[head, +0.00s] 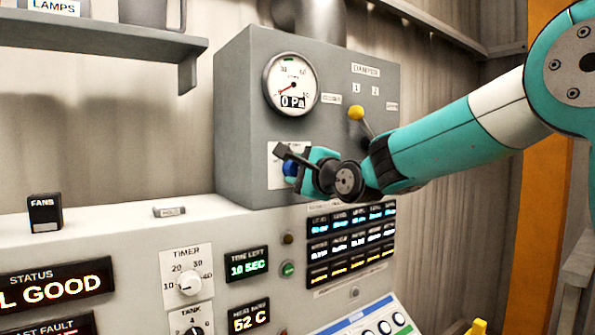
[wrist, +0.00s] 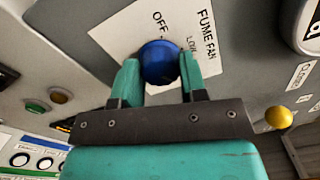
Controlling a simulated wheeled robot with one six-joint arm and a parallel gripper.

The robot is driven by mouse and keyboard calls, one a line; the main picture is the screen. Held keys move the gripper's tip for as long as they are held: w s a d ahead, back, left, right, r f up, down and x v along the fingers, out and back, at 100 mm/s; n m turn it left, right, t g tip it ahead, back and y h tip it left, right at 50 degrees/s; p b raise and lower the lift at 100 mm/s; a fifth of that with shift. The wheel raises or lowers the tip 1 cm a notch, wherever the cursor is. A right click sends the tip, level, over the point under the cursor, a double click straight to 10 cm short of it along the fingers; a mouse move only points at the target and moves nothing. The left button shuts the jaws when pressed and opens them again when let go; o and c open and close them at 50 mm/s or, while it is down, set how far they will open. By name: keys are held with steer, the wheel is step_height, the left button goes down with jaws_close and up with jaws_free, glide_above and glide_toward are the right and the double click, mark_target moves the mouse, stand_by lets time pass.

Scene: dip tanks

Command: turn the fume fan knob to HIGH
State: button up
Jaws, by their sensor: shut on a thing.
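The blue fume fan knob (wrist: 160,57) sits on a white label plate (wrist: 112,38) in the wrist view. The plate reads FUME FAN, OFF and LOW; a HIGH mark does not show. My gripper (wrist: 160,72) has one teal finger on each side of the knob and is shut on it. I cannot make out a pointer on the knob. In the head view the knob (head: 290,168) is mostly hidden by my gripper (head: 299,167), at the lower part of the grey box (head: 235,110). The dial gauge (head: 291,83) above reads 0 Pa.
A yellow-tipped lever (head: 356,113) stands out from the grey box close above my arm; its yellow ball (wrist: 279,117) also shows in the wrist view. Below is the console with a timer knob (head: 190,284) and lit displays (head: 350,243). A shelf (head: 100,37) is at upper left.

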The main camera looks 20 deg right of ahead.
steer(key=o, duration=0.9)
steer(key=shift+o, duration=0.2)
steer(key=b+v, duration=0.5)
steer(key=v, duration=1.2)
steer(key=shift+s, duration=0.25)
steer(key=shift+f, duration=0.15)
